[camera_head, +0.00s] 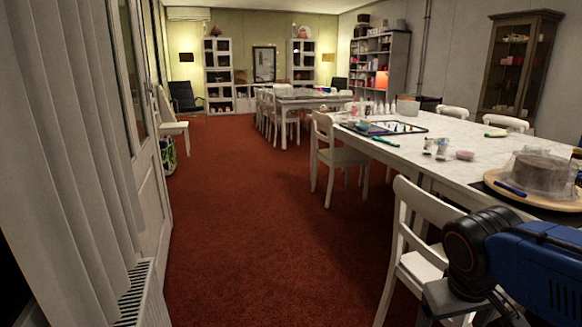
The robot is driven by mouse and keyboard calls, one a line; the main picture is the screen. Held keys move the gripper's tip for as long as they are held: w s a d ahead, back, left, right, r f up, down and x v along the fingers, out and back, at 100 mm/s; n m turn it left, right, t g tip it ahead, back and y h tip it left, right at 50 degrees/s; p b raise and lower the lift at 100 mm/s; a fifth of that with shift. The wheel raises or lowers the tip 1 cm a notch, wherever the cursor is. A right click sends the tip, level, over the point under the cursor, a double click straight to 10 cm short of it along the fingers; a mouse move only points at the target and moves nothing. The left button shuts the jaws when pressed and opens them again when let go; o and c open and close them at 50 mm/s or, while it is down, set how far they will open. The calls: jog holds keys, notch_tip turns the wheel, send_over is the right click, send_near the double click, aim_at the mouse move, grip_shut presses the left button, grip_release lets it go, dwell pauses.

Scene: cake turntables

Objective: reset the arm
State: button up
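Part of my blue and black arm shows at the lower right of the head view, in front of a white chair and the near end of the white table (455,184). My gripper is not in view, so its state and anything in it are hidden. A brown round cake (541,166) stands on the table's right side, under what looks like a clear cover. It rests on a round tan board (492,181). My arm is below and nearer than the board in the picture.
White chairs (345,156) line the table's left side, one (410,213) close to my arm. Red carpet (235,200) lies clear in the middle. A radiator (135,296) and door stand left.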

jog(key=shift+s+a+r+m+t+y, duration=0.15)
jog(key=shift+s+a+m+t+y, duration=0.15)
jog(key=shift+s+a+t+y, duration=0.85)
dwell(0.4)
